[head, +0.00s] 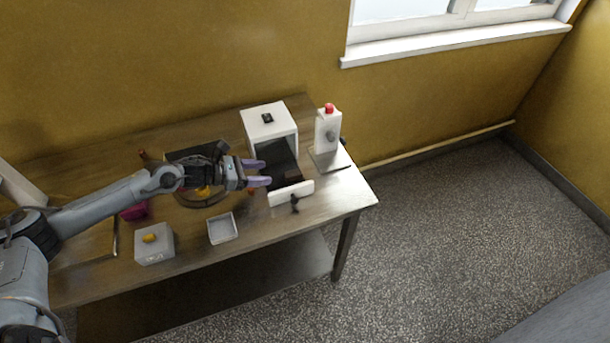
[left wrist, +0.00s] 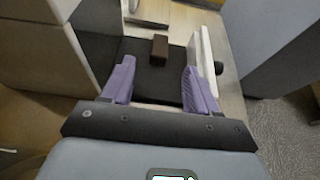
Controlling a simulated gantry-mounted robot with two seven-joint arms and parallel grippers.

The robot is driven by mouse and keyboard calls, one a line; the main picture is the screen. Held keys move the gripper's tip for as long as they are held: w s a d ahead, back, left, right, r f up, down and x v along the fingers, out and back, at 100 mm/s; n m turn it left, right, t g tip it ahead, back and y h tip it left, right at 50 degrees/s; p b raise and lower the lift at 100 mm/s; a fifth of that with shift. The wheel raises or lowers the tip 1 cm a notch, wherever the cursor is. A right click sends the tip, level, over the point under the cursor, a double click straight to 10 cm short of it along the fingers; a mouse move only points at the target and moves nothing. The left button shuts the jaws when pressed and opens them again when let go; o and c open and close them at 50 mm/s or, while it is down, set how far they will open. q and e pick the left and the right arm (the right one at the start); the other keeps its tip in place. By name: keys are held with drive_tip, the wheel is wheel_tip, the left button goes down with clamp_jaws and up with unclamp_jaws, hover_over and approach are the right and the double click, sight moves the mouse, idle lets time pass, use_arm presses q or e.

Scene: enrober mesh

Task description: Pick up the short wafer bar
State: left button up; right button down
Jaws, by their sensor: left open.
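A short dark brown bar (head: 292,174) lies on the black mesh belt (head: 275,156) near its outer end. In the left wrist view the bar (left wrist: 160,48) shows as a small brown block on the dark belt (left wrist: 154,86), just beyond my fingertips and between their lines. My left gripper (head: 267,172) has purple fingers spread open around empty space; it also shows in the left wrist view (left wrist: 158,66). It is over the belt, to the left of the bar in the head view, and apart from it. My right gripper is not in view.
A white box-shaped machine (head: 268,123) stands behind the belt. A low white panel (head: 290,194) runs along the belt's front side, close to my fingers. A white post with a red button (head: 328,128) stands right. A white tray (head: 222,229) and a grey box (head: 153,246) sit left.

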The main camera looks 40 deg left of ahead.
sight(294, 173)
use_arm(q)
drive_tip(key=shift+w+d, duration=0.15)
drive_tip(key=shift+w, duration=0.75)
drive_tip(key=shift+w+d+f, duration=0.2)
drive_tip(key=shift+w, duration=0.05)
drive_tip(key=shift+w+d+f, duration=0.65)
drive_tip(key=shift+d+f, duration=0.05)
drive_tip(key=shift+d, duration=0.15)
drive_tip(key=shift+w+d+f, duration=0.15)
drive_tip(key=shift+w+d, duration=0.05)
drive_tip(key=shift+w, duration=0.2)
drive_tip(key=shift+w+d+f, duration=0.25)
drive_tip(key=shift+x, duration=2.2)
drive_tip(key=shift+s, duration=0.1)
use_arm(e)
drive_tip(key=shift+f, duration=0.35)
use_arm(q)
drive_tip(key=c, duration=0.8)
